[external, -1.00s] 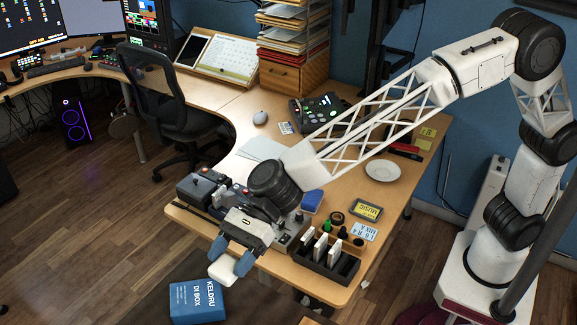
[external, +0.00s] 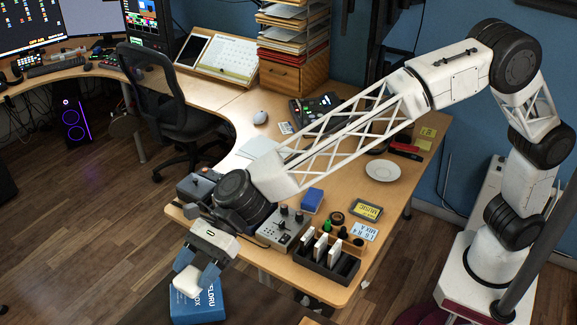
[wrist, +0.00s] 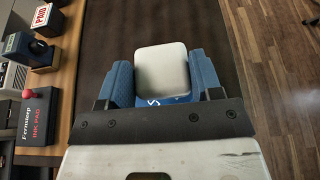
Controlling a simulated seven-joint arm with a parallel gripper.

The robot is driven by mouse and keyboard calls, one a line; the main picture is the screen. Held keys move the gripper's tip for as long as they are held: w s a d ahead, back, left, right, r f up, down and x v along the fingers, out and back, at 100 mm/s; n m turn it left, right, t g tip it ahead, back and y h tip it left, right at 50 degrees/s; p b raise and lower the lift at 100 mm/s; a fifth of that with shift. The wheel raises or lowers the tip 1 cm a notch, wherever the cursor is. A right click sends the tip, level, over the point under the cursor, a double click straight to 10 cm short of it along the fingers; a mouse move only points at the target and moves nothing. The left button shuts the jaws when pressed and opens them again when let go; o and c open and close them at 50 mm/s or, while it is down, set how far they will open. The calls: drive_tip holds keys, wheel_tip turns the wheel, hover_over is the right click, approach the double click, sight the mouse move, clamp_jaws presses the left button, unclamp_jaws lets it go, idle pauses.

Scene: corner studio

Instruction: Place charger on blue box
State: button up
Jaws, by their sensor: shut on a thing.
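The white charger (external: 187,281) is a rounded block held between the blue fingers of my gripper (external: 196,277). In the wrist view the charger (wrist: 162,70) sits between both blue fingers (wrist: 161,80), which press on its sides. The blue box (external: 206,304), with white lettering, is below the desk's front edge. In the external view the charger overlaps the box's upper left part. A strip of the box (wrist: 168,99) shows beneath the charger in the wrist view; the rest is hidden. I cannot tell whether the charger touches the box.
The wooden desk (external: 330,285) lies behind and right of my gripper. On it are a grey control unit (external: 285,228), a black rack with white cards (external: 326,262) and a small blue box-like block (external: 312,199). Open floor (external: 90,240) lies to the left.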

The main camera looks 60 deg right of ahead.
drive_tip(key=shift+f, duration=0.1)
drive_tip(key=shift+f, duration=1.65)
drive_tip(key=shift+f, duration=0.15)
drive_tip(key=o, duration=1)
drive_tip(key=shift+d, duration=0.1)
drive_tip(key=shift+d+r, duration=0.45)
drive_tip(key=shift+d, duration=0.1)
drive_tip(key=v, duration=1)
drive_tip(key=shift+d, duration=0.3)
